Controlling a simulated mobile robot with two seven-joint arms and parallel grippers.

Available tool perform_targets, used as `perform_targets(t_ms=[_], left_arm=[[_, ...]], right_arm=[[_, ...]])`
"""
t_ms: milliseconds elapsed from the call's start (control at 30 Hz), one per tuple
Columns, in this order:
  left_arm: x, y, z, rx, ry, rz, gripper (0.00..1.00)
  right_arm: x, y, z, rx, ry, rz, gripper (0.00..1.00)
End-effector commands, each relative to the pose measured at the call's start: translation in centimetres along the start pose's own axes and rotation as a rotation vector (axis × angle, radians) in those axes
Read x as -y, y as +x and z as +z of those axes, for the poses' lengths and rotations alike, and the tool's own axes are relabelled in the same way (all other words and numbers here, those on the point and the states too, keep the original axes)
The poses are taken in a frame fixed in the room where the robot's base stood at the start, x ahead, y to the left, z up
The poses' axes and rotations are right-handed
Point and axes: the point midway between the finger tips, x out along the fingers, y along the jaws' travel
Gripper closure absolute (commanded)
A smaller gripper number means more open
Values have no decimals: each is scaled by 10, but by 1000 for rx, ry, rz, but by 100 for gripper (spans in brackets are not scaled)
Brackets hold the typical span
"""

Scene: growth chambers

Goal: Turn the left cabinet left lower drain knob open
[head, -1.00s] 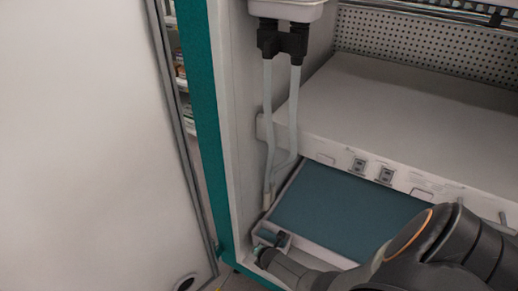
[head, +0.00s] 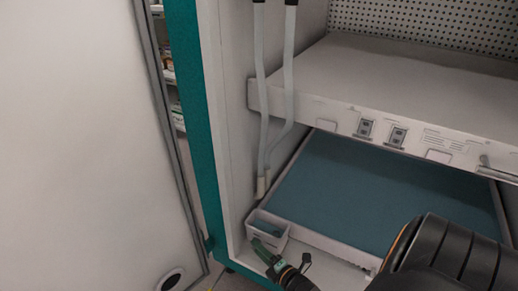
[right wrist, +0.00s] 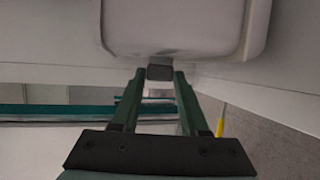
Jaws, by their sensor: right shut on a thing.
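The drain knob (right wrist: 160,72) is a small dark block under the underside of a white basin, seen in the right wrist view. My right gripper (right wrist: 159,78) has its two green fingers on either side of the knob and is shut on it. My left gripper is not in view.
The white cabinet door (head: 75,140) stands open at the left. Two pale tubes (head: 287,80) hang down the inner left wall toward the drain box. A white shelf (head: 400,85) sits above a blue-green panel (head: 390,190). My right arm covers the lower right.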

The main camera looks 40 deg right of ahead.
Motion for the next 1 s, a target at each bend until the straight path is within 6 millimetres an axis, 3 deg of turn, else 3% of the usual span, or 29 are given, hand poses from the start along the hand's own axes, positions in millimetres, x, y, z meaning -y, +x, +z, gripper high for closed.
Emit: perform_targets(t_ms=[1000], left_arm=[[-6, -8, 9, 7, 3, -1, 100]], right_arm=[[6, 3, 3, 7, 90, 213, 100]])
